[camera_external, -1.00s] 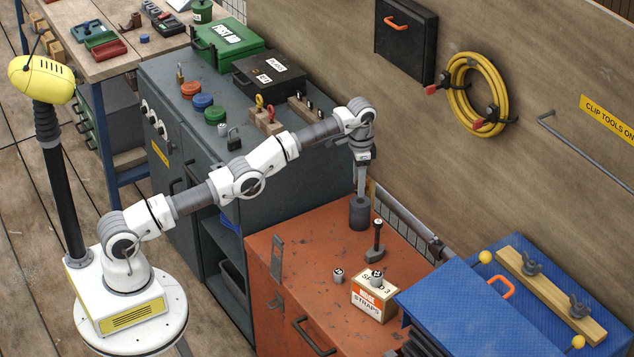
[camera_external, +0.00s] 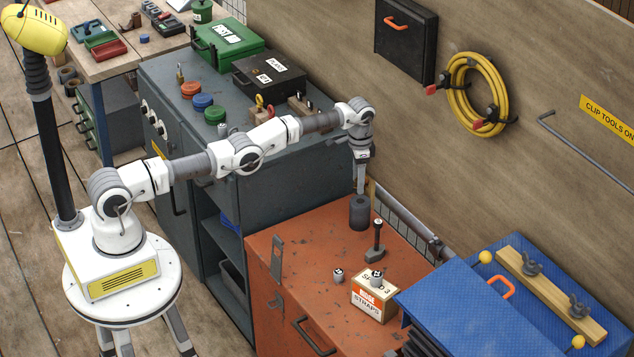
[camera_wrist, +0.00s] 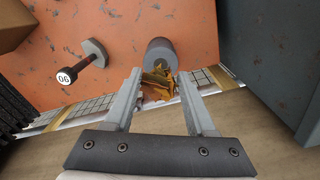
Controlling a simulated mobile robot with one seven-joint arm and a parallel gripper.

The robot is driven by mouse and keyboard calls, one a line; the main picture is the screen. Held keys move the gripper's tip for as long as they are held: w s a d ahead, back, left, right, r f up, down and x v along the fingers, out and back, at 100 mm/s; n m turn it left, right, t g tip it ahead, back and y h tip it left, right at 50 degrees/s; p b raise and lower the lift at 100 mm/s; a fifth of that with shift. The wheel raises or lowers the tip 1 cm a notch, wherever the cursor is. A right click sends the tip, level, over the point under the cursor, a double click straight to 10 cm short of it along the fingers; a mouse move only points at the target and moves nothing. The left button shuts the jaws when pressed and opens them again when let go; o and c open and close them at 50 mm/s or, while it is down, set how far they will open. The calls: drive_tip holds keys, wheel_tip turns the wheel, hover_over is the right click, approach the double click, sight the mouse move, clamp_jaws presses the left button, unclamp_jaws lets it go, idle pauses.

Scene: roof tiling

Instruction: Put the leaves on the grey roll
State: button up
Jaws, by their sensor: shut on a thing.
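The grey roll (camera_external: 359,214) stands upright on the orange cabinet top, near its back edge; it also shows in the wrist view (camera_wrist: 161,50). The leaves (camera_wrist: 157,84) are a yellow-brown crumpled clump between my fingertips in the wrist view, overlapping the near edge of the roll. My gripper (camera_wrist: 160,84) is shut on the leaves. In the external view my gripper (camera_external: 361,188) points down right above the roll, and the leaves are hard to make out there. I cannot tell whether the leaves touch the roll's top.
A straps box (camera_external: 374,297) with a small weight on top and another weight (camera_external: 338,275) sit nearer the front. A dark grey cabinet (camera_external: 290,190) rises on the left.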

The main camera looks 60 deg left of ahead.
drive_tip(key=shift+f, duration=0.1)
wheel_tip(320, 180, down, 3)
drive_tip(key=b, duration=0.3)
drive_tip(key=shift+a+r+b, duration=0.1)
drive_tip(key=shift+r+b, duration=0.1)
drive_tip(key=shift+b, duration=0.2)
drive_tip(key=shift+f+b, duration=0.3)
drive_tip(key=shift+f, duration=0.35)
drive_tip(key=shift+f, duration=0.2)
drive_tip(key=o, duration=1.3)
